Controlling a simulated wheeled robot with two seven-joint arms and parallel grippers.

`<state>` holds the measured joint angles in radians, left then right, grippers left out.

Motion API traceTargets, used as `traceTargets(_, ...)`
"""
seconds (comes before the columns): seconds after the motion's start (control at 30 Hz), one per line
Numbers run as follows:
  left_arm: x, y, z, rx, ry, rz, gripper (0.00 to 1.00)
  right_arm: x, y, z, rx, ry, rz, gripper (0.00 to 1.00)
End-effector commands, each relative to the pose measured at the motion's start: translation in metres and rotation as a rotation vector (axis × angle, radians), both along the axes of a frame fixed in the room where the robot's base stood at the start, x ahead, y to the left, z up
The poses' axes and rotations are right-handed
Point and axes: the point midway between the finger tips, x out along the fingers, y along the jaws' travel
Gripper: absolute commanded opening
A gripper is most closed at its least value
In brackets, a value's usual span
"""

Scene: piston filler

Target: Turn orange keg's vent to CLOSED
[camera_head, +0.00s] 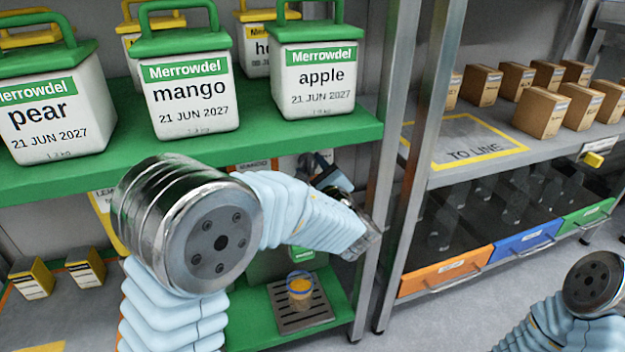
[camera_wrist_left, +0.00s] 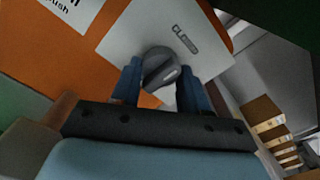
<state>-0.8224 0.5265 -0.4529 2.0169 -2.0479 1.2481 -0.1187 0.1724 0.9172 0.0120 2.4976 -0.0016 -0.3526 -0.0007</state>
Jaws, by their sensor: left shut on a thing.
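In the left wrist view the orange keg (camera_wrist_left: 120,20) fills the upper left, with a pale plate (camera_wrist_left: 140,25) on its face. The grey vent knob (camera_wrist_left: 158,66) sits on the plate, below and left of partly readable lettering that begins "CL". My left gripper (camera_wrist_left: 160,84) has its blue fingers either side of the knob and is shut on it. I cannot tell exactly where the knob's pointer aims. In the head view my left gripper (camera_head: 333,180) reaches under the green shelf, and my arm hides the knob. My right gripper is out of view.
The green shelf (camera_head: 205,158) above my left arm carries white tubs with green lids. A cup of orange liquid (camera_head: 299,286) stands on a drip grate below. A metal rack post (camera_head: 380,150) is close right of my gripper. Coloured bins and cartons fill the right rack.

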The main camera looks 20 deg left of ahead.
Motion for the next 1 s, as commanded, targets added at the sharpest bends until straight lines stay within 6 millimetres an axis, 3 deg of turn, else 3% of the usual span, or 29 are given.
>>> traceTargets(0.2,0.0,-0.0014,-0.0014,-0.049,-0.031,-0.003,0.14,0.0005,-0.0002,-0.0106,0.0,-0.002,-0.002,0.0)
traceTargets(0.7,-0.0001,-0.0008,0.0004,-0.062,-0.041,-0.001,0.13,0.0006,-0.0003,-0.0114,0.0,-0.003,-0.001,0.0)
traceTargets(0.73,-0.0001,-0.0008,0.0004,-0.062,-0.041,-0.001,0.47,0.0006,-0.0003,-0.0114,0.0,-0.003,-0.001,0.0)
traceTargets(0.87,-0.0001,-0.0006,0.0003,-0.061,-0.04,-0.001,0.67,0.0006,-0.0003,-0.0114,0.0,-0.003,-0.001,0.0)
traceTargets(1.0,0.0,-0.0004,0.0002,-0.061,-0.04,-0.001,0.69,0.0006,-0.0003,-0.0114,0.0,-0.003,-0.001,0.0)
